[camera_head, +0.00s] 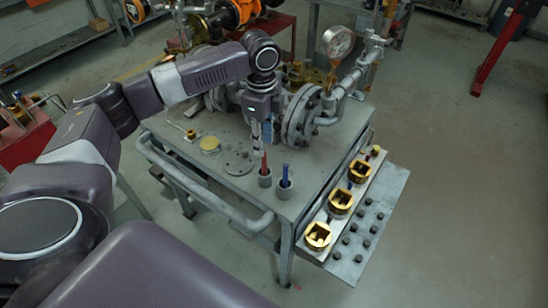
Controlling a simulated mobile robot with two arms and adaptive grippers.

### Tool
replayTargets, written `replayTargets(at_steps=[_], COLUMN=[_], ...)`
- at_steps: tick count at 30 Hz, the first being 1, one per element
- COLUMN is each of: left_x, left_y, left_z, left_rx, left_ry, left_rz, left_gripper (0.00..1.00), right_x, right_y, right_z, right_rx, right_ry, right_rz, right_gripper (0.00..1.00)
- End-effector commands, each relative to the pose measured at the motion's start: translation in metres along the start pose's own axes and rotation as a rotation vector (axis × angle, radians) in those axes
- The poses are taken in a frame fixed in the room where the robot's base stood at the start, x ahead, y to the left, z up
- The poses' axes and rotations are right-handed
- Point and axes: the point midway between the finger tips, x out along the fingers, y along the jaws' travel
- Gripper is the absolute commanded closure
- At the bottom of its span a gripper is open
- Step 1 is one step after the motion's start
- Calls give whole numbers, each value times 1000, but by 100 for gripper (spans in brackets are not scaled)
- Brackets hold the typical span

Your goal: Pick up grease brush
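Two upright handles, one red (264,162) and one blue (285,174), stand in small grey cups near the front of the workbench (210,175). Either may be the grease brush; their lower ends are hidden in the cups. My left gripper (262,151) points down just above the red handle, close to its top. The fingers are small and seen from above, so I cannot tell whether they are open, shut or touching the handle. My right gripper is not in view.
A flanged pipe assembly (300,115) with a pressure gauge (338,41) stands just behind and right of the cups. A side shelf (375,225) holds brass square-holed pieces (341,201). A pipe rail (205,193) runs along the bench front. A yellow-lidded tin (210,144) sits left.

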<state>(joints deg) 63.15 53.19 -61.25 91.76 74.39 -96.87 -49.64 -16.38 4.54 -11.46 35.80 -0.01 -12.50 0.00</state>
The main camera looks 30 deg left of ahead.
Motion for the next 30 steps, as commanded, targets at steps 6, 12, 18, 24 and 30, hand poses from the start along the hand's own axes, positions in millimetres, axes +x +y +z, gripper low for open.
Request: replayTargets(at_steps=[6, 12, 18, 24, 30], left_x=[13, 34, 65, 78, 78], left_y=[1, 2, 3, 3, 3], left_z=[2, 1, 1, 1, 1], left_rx=[-1, -1, -1, 0, 0], left_ry=[-2, -1, -1, -1, -1], left_rz=[5, 5, 3, 1, 0], left_gripper=[68, 68, 68, 68, 73], right_x=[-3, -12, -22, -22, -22], right_y=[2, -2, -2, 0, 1], right_z=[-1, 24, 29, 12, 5], right_rx=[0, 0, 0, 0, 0], right_ry=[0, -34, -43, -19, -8], right_rz=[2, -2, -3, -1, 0], right_gripper=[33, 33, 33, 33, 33])
